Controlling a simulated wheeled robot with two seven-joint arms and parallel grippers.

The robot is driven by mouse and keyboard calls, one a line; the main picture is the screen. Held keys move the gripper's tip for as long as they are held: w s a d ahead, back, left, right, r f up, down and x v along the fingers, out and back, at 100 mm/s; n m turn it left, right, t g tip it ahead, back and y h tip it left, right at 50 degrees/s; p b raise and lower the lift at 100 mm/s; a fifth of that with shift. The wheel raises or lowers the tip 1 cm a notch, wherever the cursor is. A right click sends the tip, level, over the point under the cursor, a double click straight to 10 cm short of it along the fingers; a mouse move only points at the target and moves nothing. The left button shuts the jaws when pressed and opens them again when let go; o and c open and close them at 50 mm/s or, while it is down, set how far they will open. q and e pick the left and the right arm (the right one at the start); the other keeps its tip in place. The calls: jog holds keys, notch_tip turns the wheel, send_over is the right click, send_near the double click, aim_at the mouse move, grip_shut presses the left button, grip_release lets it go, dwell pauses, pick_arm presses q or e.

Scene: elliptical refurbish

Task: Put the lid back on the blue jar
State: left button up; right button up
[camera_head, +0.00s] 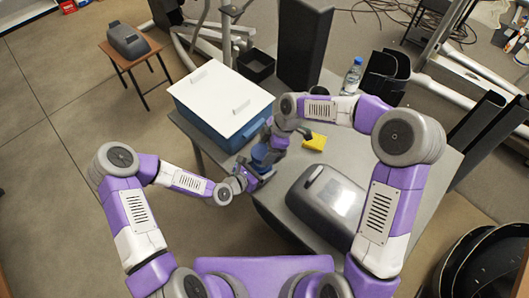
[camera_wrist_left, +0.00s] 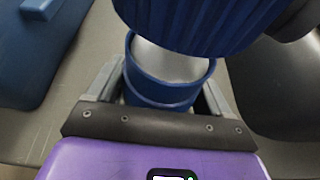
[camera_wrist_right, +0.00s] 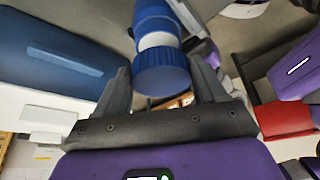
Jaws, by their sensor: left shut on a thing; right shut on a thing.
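The blue jar (camera_wrist_left: 165,92) stands between the fingers of my left gripper (camera_wrist_left: 160,95), which is shut on it. Its mouth is uncovered at the near side and shows a pale inside. The ribbed blue lid (camera_wrist_left: 195,22) is just above the jar, overlapping the far part of its mouth in the left wrist view. My right gripper (camera_wrist_right: 165,85) is shut on the lid, which shows between its fingers in the right wrist view (camera_wrist_right: 162,75). A pale band separates lid and jar there. In the head view, my left gripper (camera_head: 256,174) and right gripper (camera_head: 272,148) meet at the table edge.
A large blue box with a white top (camera_head: 225,95) stands close behind the grippers on the grey table (camera_head: 350,150).

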jog(key=shift+f, duration=0.9)
jog(key=shift+f, duration=0.9)
jog(key=shift+f, duration=0.6)
pick_arm(q)
grip_shut()
pick_arm(e)
jog(key=m, duration=0.1)
jog(key=m+t, duration=0.1)
jog(key=m, duration=0.1)
jog(key=shift+s, duration=0.25)
